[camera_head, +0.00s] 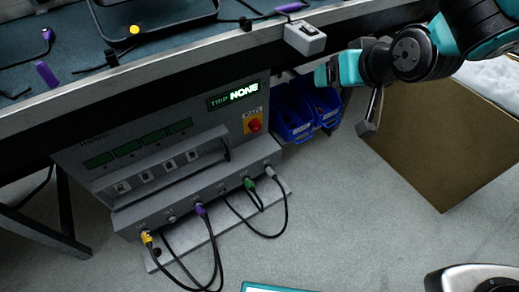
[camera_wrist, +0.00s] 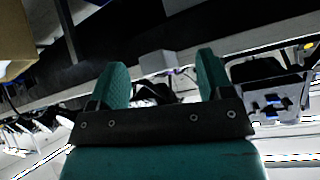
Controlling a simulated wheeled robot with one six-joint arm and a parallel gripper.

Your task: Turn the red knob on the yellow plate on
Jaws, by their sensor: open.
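The red knob (camera_head: 254,126) sits on a small yellow plate (camera_head: 246,119) at the upper right of a grey control box's front in the head view. It is too small to tell which way it points. My gripper (camera_head: 325,76) is up and to the right of the knob, apart from it, near the bench edge. In the wrist view my gripper (camera_wrist: 162,75) shows two teal fingers spread wide with nothing held between them. I cannot make out the knob in the wrist view.
The grey control box (camera_head: 120,150) hangs under the bench (camera_head: 110,75); its display (camera_head: 236,94) reads "TRIP NONE". Blue bins (camera_head: 292,115) stand right of the knob. A small grey box (camera_head: 304,38) is on the bench edge. Cables (camera_head: 214,245) hang from the box's lower front. A brown panel (camera_head: 440,140) is at right.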

